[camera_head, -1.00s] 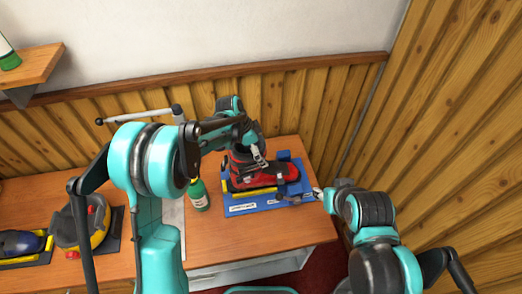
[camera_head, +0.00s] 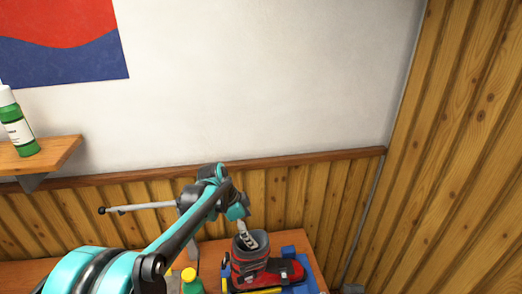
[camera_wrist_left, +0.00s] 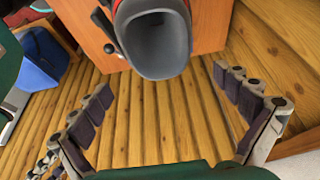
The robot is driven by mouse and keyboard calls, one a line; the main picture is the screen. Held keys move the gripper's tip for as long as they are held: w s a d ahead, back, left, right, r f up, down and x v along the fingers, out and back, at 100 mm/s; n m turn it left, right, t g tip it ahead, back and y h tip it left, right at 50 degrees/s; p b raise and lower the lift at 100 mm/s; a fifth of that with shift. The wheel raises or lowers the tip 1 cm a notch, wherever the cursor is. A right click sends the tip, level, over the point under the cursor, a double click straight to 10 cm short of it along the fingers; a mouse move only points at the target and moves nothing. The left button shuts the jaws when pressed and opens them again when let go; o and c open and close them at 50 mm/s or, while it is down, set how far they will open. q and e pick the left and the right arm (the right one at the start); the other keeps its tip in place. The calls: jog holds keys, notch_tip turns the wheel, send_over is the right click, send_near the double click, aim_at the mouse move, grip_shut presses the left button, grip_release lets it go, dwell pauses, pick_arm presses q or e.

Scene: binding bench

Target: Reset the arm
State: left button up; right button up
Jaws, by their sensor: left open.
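My left gripper (camera_head: 246,237) hangs at the boot's opening in the head view, its fingers pointing down. In the left wrist view (camera_wrist_left: 163,88) its two fingers are spread wide apart, with nothing between their tips. The red and black boot (camera_head: 248,268) stands upright on a blue holder (camera_head: 289,251) at the bottom of the head view. Its grey collar (camera_wrist_left: 158,45) shows beyond the fingertips in the left wrist view, apart from both fingers. My right gripper is out of view.
A green bottle with a yellow cap (camera_head: 190,282) stands left of the boot. A grey bar with a black knob (camera_head: 145,207) is behind my left arm. A wall shelf (camera_head: 45,153) at left holds another green bottle (camera_head: 18,128).

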pick_arm(q)
jog(key=s+a+f+n+t+y+b, duration=0.1)
jog(key=s+a+f+n+b, duration=0.3)
jog(key=s, duration=0.4)
jog(key=s+a+f+n+t+y+b, duration=0.2)
jog(key=s+a+f+n+b, duration=0.3)
jog(key=s+b, duration=0.3)
jog(key=s+a+f+n+t+y+b, duration=0.1)
jog(key=s+a+f+n+t+b, duration=0.2)
jog(key=s+a+f+n+b, duration=0.1)
jog(key=s+f+n+b, duration=0.1)
jog(key=s+f+n, duration=0.1)
jog(key=s, duration=0.1)
jog(key=shift+s+a+f+n+b, duration=0.15)
jog(key=shift+s+a+n+b, duration=0.05)
jog(key=shift+s+n+b, duration=0.2)
dwell(0.5)
